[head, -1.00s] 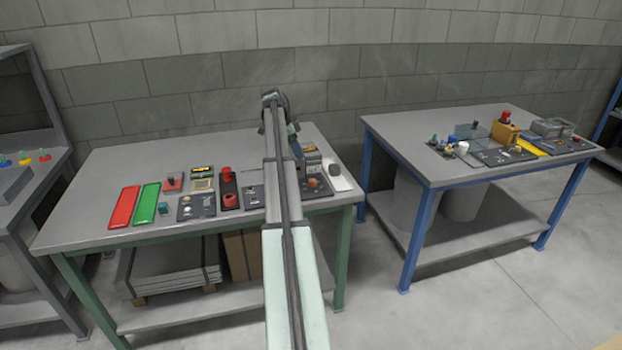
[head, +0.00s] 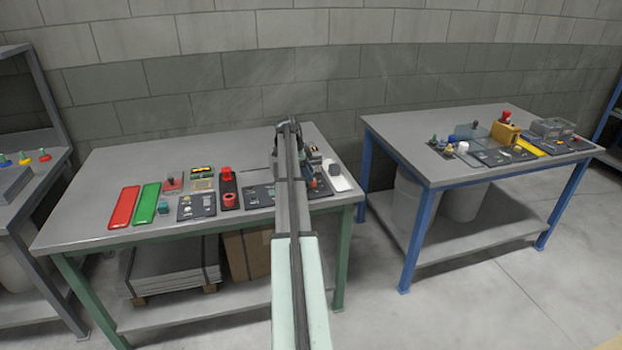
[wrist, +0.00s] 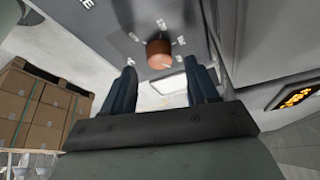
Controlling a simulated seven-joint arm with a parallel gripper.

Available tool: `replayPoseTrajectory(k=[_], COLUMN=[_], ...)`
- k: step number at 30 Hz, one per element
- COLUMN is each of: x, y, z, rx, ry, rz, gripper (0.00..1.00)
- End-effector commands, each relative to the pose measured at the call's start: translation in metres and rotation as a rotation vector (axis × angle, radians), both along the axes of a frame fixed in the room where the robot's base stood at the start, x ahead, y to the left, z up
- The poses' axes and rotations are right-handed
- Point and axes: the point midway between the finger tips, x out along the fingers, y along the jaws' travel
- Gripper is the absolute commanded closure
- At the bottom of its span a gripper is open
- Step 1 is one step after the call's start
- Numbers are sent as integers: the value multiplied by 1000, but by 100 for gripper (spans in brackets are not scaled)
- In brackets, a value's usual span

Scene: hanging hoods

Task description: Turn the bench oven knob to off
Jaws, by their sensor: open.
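In the wrist view, a round orange-brown knob (wrist: 158,54) sits on a dark grey panel (wrist: 150,20) with small white labels around it. The labels are too small and blurred to read, and the knob's pointer cannot be made out. My gripper (wrist: 161,72) is open, one dark blue finger on each side of the knob's line. The fingertips look close to the knob, with gaps on both sides; contact does not show. In the head view, my arm reaches over the right end of the green-legged bench (head: 110,180) and hides most of the knob's panel.
Left of my arm on the bench are a red button box (head: 228,185), a grey switch panel (head: 196,207), and green (head: 146,205) and red (head: 124,207) trays. A white plate (head: 340,180) lies right of my arm. A blue-legged table (head: 440,178) stands apart at right.

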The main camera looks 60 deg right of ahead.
Motion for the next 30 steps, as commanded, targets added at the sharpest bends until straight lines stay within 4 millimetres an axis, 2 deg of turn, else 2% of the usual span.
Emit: replayPoseTrajectory(k=[7, 20, 30], x=[-9, -10, -10], y=[-5, -6, -6], z=[-23, -28, -28], rx=[1, -1, -1], ry=[0, 0, 0], rz=[0, 0, 0], gripper=[41, 42, 74])
